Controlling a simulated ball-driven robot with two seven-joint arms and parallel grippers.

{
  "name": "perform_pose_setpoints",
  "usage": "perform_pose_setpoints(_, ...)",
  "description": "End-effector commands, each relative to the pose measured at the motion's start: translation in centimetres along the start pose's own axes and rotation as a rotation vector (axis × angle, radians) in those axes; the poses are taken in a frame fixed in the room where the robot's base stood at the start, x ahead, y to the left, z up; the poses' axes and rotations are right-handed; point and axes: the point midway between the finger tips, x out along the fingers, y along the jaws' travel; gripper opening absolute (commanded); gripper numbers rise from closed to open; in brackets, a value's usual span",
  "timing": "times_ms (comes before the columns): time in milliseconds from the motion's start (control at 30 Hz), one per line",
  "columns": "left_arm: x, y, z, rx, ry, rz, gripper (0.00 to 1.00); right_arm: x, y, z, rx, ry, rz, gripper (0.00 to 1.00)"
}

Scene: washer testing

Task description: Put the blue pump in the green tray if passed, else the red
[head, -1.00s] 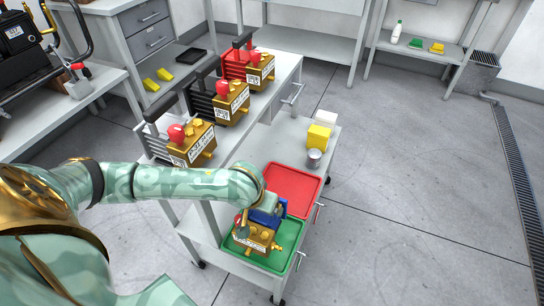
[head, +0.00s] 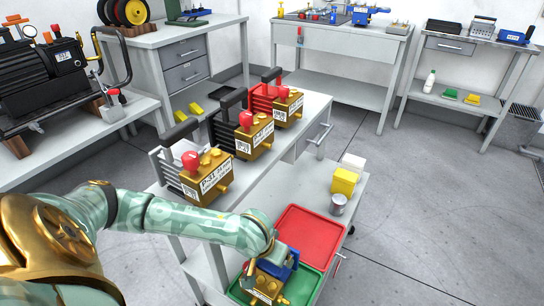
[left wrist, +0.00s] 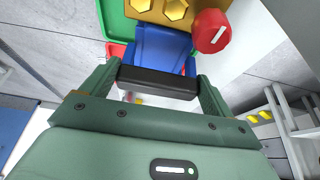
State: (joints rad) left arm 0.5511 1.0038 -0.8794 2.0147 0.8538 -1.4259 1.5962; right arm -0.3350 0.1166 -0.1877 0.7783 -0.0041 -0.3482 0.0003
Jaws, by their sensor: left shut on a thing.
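The blue pump (head: 291,257), with a gold front block and white label, is at the green tray (head: 306,286) in the head view. I cannot tell whether it rests on the tray floor. My left gripper (head: 262,262) is over it. In the left wrist view my left gripper (left wrist: 160,88) is shut on the pump's black handle (left wrist: 158,82). The pump's blue body (left wrist: 160,48) and a red knob (left wrist: 211,31) show beyond. The red tray (head: 312,234) is empty, just behind the green tray. My right gripper is not in view.
Three other pumps, grey (head: 168,163), black (head: 222,132) and red (head: 262,100), stand on the bench to the left. A grey can (head: 338,205) and a yellow box (head: 344,181) stand behind the red tray.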

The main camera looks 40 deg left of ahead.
Motion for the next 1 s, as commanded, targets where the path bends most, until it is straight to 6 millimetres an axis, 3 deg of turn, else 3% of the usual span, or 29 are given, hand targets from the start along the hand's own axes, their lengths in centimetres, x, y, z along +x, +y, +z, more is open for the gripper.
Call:
perform_pose_setpoints(167,-0.2,0.1,-0.4,-0.001,0.011,0.003,0.33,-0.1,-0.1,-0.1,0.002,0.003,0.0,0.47)
perform_pose_setpoints(200,0.0,0.0,0.0,0.0,0.001,0.001,0.98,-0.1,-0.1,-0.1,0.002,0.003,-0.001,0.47)
perform_pose_setpoints(467,0.0,0.0,0.0,0.0,0.001,0.0,1.0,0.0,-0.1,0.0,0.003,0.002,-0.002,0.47)
perform_pose_setpoints(533,-0.8,0.0,-0.1,0.0,0.003,0.001,1.0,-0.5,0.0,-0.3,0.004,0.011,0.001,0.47)
perform_pose_setpoints(800,-7.2,0.0,-0.5,0.0,0.009,0.003,1.0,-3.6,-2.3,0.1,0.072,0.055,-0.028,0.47)
perform_pose_setpoints(1000,-10.9,0.0,-0.3,-0.002,0.005,0.003,1.0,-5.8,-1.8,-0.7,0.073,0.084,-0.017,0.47)
